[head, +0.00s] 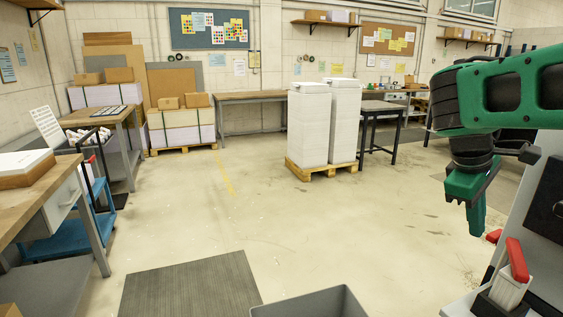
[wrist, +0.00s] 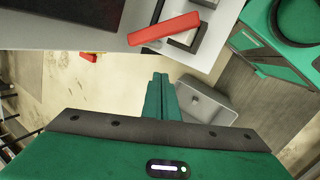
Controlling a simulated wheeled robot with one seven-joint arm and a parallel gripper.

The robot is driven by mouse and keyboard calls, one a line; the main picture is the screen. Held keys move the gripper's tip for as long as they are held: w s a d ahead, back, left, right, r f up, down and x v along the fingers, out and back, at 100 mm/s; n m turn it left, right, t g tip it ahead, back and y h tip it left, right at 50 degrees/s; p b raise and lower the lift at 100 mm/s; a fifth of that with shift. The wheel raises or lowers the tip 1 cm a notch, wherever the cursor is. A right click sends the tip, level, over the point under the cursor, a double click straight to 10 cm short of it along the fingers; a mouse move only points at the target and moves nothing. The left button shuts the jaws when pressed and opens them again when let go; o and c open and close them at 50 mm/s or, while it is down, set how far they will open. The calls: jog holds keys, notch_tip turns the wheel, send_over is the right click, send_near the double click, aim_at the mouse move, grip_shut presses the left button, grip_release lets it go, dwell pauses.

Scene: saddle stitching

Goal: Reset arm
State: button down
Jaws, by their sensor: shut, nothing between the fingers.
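My green arm reaches in from the right edge of the head view and bends down. My gripper (head: 475,220) hangs at its end with the fingers together, pointing down and empty. In the wrist view my gripper (wrist: 160,80) shows its two green fingers closed side by side with nothing between them. It is left of and above a small holder of white sheets (head: 507,290) with a red piece (head: 517,260) on top. The red piece also shows in the wrist view (wrist: 164,29), ahead of the fingertips and apart from them.
A grey machine (head: 545,230) stands close at the right. A grey bin (head: 310,303) is on the floor at bottom centre, beside a dark mat (head: 190,288). A workbench (head: 25,200) is at left. Paper stacks on a pallet (head: 310,172) stand farther back. The middle floor is clear.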

jog(key=a+f+m+t+y, duration=0.5)
jog(key=a+f, duration=0.5)
jog(key=a, duration=0.4)
jog(key=s+d+f+m+g, duration=0.1)
jog(key=s+d+m+g, duration=0.1)
jog(key=s+d, duration=0.3)
jog(key=s+d+f+m+g, duration=0.1)
jog(key=s+d+m+g, duration=0.2)
jog(key=s, duration=0.8)
jog(key=d+m, duration=0.2)
jog(key=d, duration=0.1)
jog(key=shift+s, duration=0.25)
